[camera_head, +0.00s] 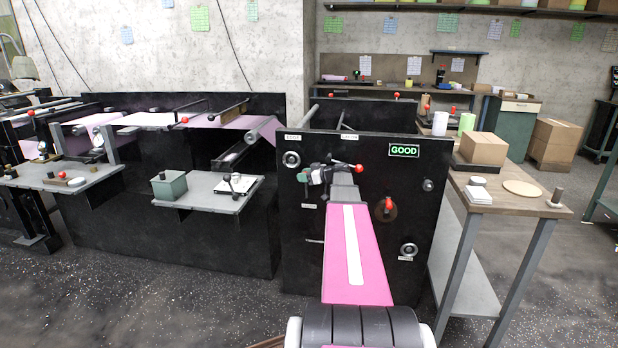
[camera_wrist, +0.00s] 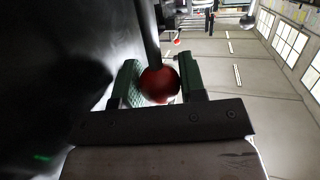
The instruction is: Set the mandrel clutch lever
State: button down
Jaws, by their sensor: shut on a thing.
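My gripper (camera_wrist: 160,88) is closed around a red ball knob (camera_wrist: 158,84) on a dark rod in the wrist view. Green pads lie on both sides of the knob. In the head view my gripper (camera_head: 312,176) is against the left part of the black machine panel (camera_head: 340,146), at the end of my pink arm. A lever with a red knob (camera_head: 359,168) shows just to the right of it. I cannot tell whether this is the held one. Small labels on the panel are too small to read surely.
Another red-knobbed lever (camera_head: 388,205) is on the panel to the right of my arm. A wooden bench (camera_head: 535,205) with a cardboard box (camera_head: 483,147) stands close at right. Black machines with pink web stand at left.

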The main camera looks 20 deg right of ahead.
jog(key=shift+g+h, duration=0.5)
jog(key=shift+w+a+f, duration=0.2)
jog(key=shift+w+a, duration=0.15)
jog(key=shift+a, duration=0.25)
jog(key=shift+w+a+f, duration=0.25)
jog(key=shift+w+a, duration=0.05)
jog(key=shift+a, duration=0.3)
jog(key=shift+w+a+f, duration=0.2)
jog(key=shift+w+a, duration=0.15)
jog(key=shift+a, duration=0.25)
jog(key=c, duration=0.7)
grip_release()
